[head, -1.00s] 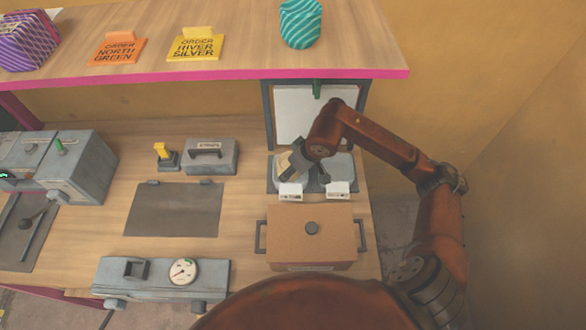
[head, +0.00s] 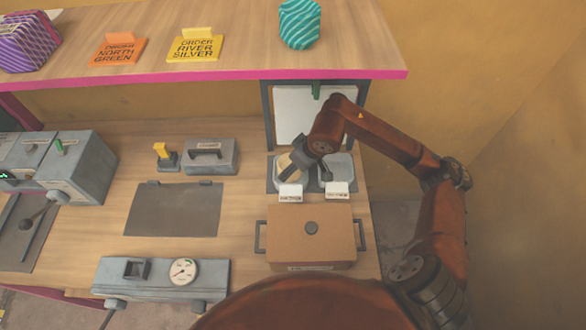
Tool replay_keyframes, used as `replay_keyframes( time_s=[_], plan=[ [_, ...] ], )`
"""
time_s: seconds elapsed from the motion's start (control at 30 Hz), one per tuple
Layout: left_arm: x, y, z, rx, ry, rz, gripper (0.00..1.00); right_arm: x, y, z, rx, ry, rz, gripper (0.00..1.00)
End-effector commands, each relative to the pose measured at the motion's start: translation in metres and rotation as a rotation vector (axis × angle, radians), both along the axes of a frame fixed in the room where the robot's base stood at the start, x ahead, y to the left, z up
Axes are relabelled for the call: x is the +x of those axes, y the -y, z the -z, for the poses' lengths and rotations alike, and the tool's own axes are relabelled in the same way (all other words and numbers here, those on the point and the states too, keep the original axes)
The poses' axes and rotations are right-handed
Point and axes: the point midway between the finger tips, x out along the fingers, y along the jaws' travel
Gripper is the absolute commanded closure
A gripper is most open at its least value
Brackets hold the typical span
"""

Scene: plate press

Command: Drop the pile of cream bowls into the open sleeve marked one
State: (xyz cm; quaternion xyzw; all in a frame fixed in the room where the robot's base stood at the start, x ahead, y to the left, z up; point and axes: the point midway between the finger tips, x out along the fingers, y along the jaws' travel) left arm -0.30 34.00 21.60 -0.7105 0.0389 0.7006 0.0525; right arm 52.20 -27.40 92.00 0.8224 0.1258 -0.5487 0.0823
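Cream bowls (head: 284,162) show as a small pale edge at the left of my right gripper (head: 305,173), over the left part of a grey two-part fixture (head: 345,168). The gripper points down and covers most of them. Dark finger parts show, but I cannot make out whether they are closed on the bowls. Two white labels stand at the fixture's front, a left one (head: 290,196) and a right one (head: 337,189). Their print is too small to read, so I cannot tell which sleeve is marked one. My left gripper is out of view.
A brown lidded box (head: 285,240) with side handles stands just in front of the fixture. A white panel (head: 292,115) in a dark frame rises behind. A shelf (head: 240,48) with order cards overhangs the back. A grey mat (head: 175,212) lies bare to the left.

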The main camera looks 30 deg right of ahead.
Motion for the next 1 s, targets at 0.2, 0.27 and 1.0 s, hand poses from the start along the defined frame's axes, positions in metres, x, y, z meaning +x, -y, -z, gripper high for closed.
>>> replay_keyframes(
  time_s=[0.2, 0.27, 1.0],
  plan=[
    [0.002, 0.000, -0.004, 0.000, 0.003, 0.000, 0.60, -0.013, 0.005, -0.036, -0.003, 0.003, -0.001, 0.40],
    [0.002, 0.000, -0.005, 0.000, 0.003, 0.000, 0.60, -0.016, 0.005, -0.042, -0.002, 0.002, -0.001, 0.40],
    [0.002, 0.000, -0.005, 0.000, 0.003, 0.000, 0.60, -0.021, 0.006, -0.051, 0.001, 0.000, -0.001, 0.40]
  ],
)
